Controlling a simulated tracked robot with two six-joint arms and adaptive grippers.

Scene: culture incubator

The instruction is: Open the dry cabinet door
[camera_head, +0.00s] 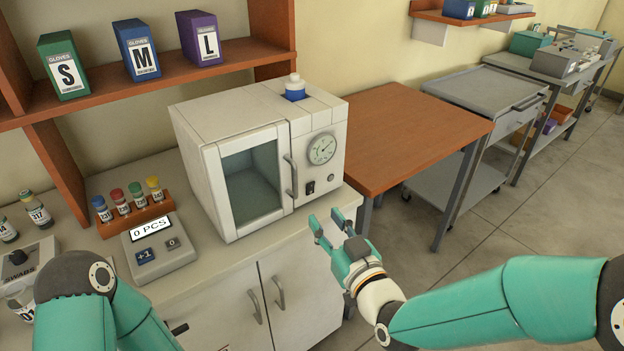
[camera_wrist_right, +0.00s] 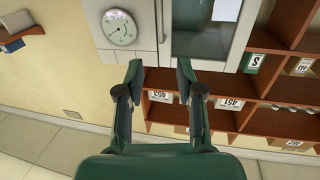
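The white dry cabinet (camera_head: 245,110) stands on the counter with its glass-windowed door (camera_head: 252,185) shut. A vertical grey handle (camera_head: 291,176) is on the door's right edge, beside a panel with a round dial (camera_head: 321,148). My right gripper (camera_head: 327,224) is open and empty, in front of and below right of the handle, apart from it. In the right wrist view the picture is upside down; the open fingers (camera_wrist_right: 160,74) point toward the cabinet, and the handle (camera_wrist_right: 161,20) shows beyond them. My left arm comes in at bottom left, but its gripper is not visible.
A counting device (camera_head: 157,246) and a rack of capped vials (camera_head: 134,208) stand left of the cabinet. A blue-and-white bottle (camera_head: 294,89) is on top. A brown table (camera_head: 405,135) stands right. Glove boxes sit on the shelf (camera_head: 110,88) above.

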